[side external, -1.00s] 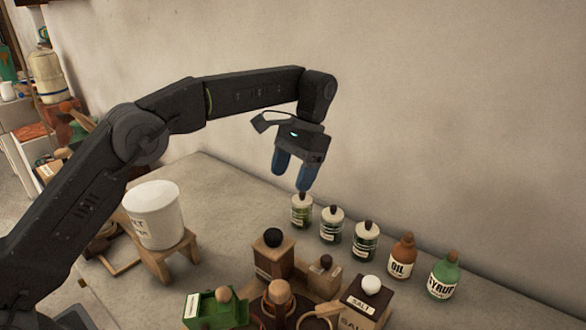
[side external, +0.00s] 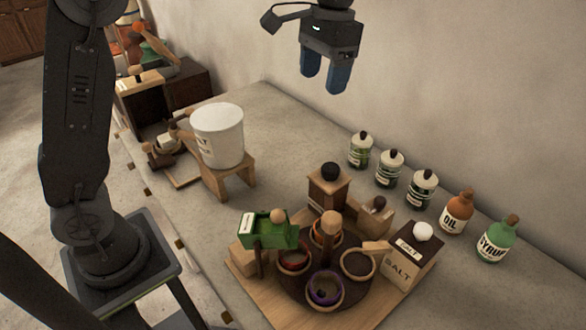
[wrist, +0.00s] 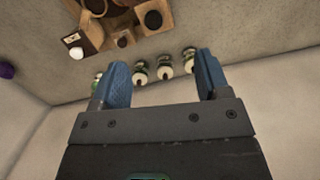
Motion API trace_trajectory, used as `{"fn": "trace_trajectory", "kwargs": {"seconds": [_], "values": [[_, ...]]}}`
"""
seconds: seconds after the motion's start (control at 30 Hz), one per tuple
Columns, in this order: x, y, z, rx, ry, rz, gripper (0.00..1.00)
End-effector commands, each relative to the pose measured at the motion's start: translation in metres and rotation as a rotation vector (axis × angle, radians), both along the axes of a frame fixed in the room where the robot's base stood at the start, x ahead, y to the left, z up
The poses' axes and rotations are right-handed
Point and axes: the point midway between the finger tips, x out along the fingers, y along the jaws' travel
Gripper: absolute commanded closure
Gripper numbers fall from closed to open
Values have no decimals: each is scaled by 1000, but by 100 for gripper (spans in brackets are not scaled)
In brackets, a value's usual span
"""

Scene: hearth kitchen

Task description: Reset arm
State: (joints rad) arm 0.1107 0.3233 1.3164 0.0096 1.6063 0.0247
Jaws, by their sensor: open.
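My gripper (side external: 325,76) hangs in the air near the top of the side external view, high above the worktop (side external: 290,120). Its two blue fingers point down, apart, with nothing between them. In the wrist view my gripper (wrist: 160,80) shows both blue fingers spread. Beyond the fingers, several small white-topped jars stand far below. In the side external view these three labelled jars (side external: 390,168) stand upright in a row by the wall, clear of my gripper.
An orange oil bottle (side external: 456,212) and green syrup bottle (side external: 496,240) continue the row. A white bucket (side external: 218,136) sits on a wooden stand (side external: 230,178). A wooden tray (side external: 262,292) holds a salt box (side external: 411,258), a green box (side external: 268,234) and several rings. Air around my gripper is clear.

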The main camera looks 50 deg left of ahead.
Motion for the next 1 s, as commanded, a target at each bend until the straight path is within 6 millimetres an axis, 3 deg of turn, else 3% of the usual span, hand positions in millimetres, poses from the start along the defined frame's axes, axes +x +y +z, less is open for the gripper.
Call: {"fn": "trace_trajectory", "kwargs": {"seconds": [0.1,0.27,0.43,0.6,0.8,1.0], "values": [[-39,12,14,-12,-103,23,31],[-89,24,15,-25,-233,52,31],[-144,35,1,-36,-372,82,31],[-189,42,-26,-43,-498,110,31],[-216,45,-51,-47,-582,127,31],[-221,46,-57,-47,-597,131,31]]}}
